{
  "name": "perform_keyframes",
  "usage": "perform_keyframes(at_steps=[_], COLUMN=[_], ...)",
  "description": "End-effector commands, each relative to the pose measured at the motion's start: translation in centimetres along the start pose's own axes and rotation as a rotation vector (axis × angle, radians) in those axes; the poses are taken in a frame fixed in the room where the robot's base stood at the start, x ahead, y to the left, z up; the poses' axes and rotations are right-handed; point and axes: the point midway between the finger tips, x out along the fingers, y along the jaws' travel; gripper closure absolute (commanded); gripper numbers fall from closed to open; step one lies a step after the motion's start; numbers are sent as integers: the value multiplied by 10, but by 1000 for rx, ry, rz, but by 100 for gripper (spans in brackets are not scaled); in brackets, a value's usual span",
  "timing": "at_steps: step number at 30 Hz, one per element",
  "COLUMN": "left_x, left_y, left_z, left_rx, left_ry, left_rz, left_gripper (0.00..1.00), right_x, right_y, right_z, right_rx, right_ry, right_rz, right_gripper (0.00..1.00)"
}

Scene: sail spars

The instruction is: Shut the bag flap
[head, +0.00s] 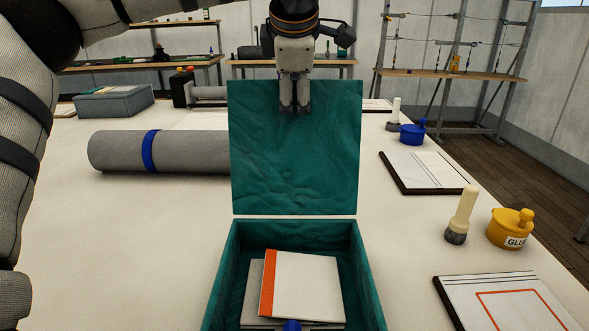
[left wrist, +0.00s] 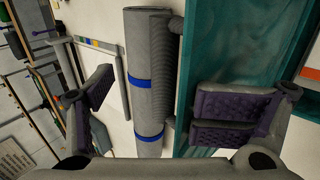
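The dark green box-shaped bag (head: 222,300) stands open at the bottom middle of the head view. Its flap (head: 295,165) stands raised behind the opening and also shows in the left wrist view (left wrist: 243,45). A white booklet with an orange spine (head: 305,285) lies inside on a grey board. My left gripper (head: 293,108) hangs at the flap's top edge, its fingers overlapping the flap's upper part. In the left wrist view its fingers (left wrist: 168,108) are wide apart, with one overlapping the green flap; I cannot tell if it touches. My right gripper is out of view.
A grey roll with a blue band (head: 190,151) lies left of the flap. A yellow glue pot (head: 509,232), a brush (head: 461,216), a blue pot (head: 412,134) and flat boards (head: 430,172) stand along the right side. The white table (head: 130,240) is clear left of the bag.

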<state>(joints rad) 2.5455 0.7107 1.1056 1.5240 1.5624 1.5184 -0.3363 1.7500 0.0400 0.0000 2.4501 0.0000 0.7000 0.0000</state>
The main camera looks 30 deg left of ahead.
Motion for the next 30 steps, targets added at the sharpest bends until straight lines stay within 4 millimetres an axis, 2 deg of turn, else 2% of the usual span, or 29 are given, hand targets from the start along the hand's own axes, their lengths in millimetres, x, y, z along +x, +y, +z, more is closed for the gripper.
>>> perform_keyframes(at_steps=[26, 27, 30], left_x=[3, 3, 3], left_y=[-10, -10, -10], left_z=[0, 0, 0], left_rx=[8, 8, 8], left_ry=[6, 6, 6], left_rz=[-10, -11, -10], left_gripper=[27, 29, 52], right_x=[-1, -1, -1], right_y=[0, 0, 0], right_z=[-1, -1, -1], right_rx=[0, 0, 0], right_ry=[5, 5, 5], right_rz=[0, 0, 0], right_gripper=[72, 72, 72])
